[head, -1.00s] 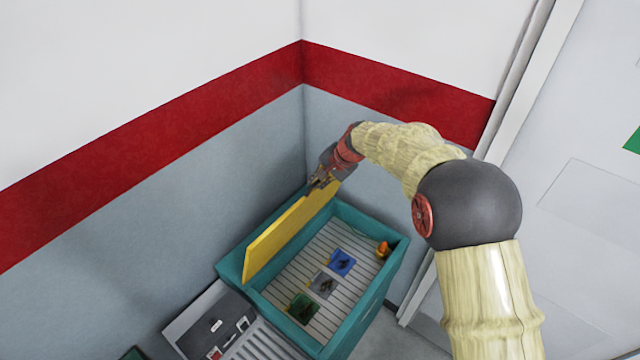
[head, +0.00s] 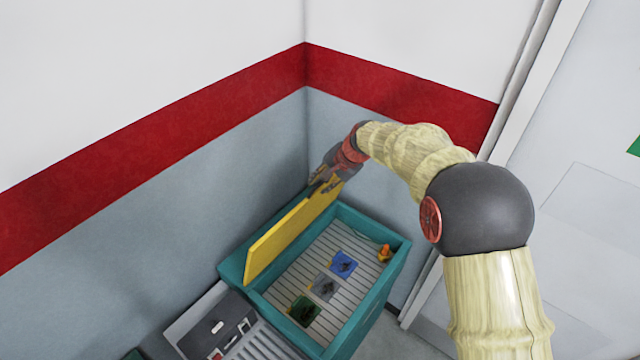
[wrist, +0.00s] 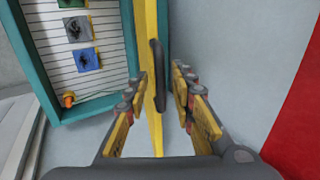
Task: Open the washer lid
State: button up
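The washer is a teal tub (head: 383,290) with a slatted floor; it also shows in the wrist view (wrist: 132,45). Its yellow lid (head: 288,240) stands raised, nearly upright, along the tub's wall side. In the wrist view the lid (wrist: 152,20) is seen almost edge-on, with a dark handle (wrist: 157,75) on it. My gripper (head: 323,181) is at the lid's far upper end. In the wrist view my gripper (wrist: 159,90) is open, one finger on each side of the lid and handle, with gaps visible on both sides.
Inside the tub lie green (head: 304,311), grey (head: 323,286) and blue (head: 343,264) squares with dark parts, and an orange item (head: 385,252) in a corner. A grey device (head: 215,325) adjoins the tub at lower left. Walls stand close behind the lid.

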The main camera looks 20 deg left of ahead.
jog(key=v, duration=1.1)
jog(key=shift+f, duration=0.15)
jog(key=s+d+f+n+t+h+b, duration=0.1)
jog(key=s+d+f+h+b, duration=0.1)
jog(key=s+d+f+b, duration=0.5)
jog(key=s+d+f+n+t+h+b, duration=0.1)
jog(key=s+d+f+b, duration=0.6)
jog(key=s+d+b, duration=0.5)
jog(key=s+d+f+n+t+h+b, duration=0.1)
jog(key=s+d+f+b, duration=0.6)
jog(key=s+d, duration=0.9)
jog(key=d+n+h+b, duration=0.1)
jog(key=b, duration=0.2)
jog(key=shift+d+f+t+h+b, duration=0.2)
jog(key=shift+d+t+h+b, duration=0.1)
jog(key=shift+d+b, duration=0.05)
dwell(1.8)
